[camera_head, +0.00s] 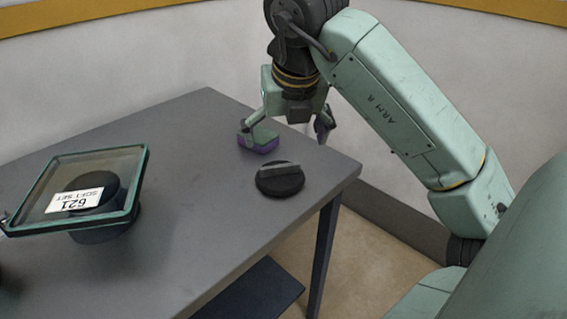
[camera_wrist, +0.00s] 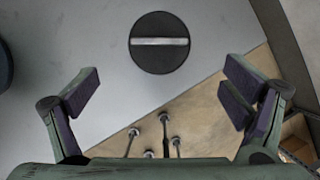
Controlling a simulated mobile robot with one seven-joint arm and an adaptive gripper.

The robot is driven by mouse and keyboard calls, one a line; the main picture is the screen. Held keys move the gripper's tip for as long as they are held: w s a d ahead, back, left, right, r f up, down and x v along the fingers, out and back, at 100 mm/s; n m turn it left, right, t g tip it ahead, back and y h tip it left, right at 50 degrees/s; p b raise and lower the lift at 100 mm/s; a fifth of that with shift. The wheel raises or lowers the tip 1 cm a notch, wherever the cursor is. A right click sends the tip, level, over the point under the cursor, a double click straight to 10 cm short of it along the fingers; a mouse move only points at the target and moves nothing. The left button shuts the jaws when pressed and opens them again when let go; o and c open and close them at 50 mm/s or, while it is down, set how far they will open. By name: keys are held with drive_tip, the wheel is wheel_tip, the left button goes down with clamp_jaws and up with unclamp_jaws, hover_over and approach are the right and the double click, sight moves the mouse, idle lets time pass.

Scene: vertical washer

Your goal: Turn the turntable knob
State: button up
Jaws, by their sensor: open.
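The turntable knob (camera_head: 280,180) is a round black dial with a raised grey bar, lying flat near the right corner of the table. In the wrist view the knob (camera_wrist: 159,43) sits at the top centre, with its bar running left to right. My gripper (camera_head: 290,138) is open and empty, above the table and behind the knob in the head view. In the wrist view my gripper (camera_wrist: 160,92) has its purple-padded fingers spread wide. The knob is ahead of the fingertips and apart from them.
The grey table (camera_head: 190,130) has clear room around the knob. At left, a tilted green-framed transparent panel (camera_head: 130,180) with a white label (camera_head: 75,200) stands over a dark round part (camera_head: 95,236). The table's right edge is close to the knob. A wall stands behind.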

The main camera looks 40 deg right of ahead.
sight(281, 166)
drive_tip(key=p+x, duration=0.2)
drive_tip(key=x, duration=0.8)
drive_tip(key=shift+w+f, duration=0.2)
drive_tip(key=shift+f, duration=0.1)
drive_tip(key=shift+c, duration=0.5)
drive_tip(key=c, duration=1.1)
drive_tip(key=shift+o, duration=0.2)
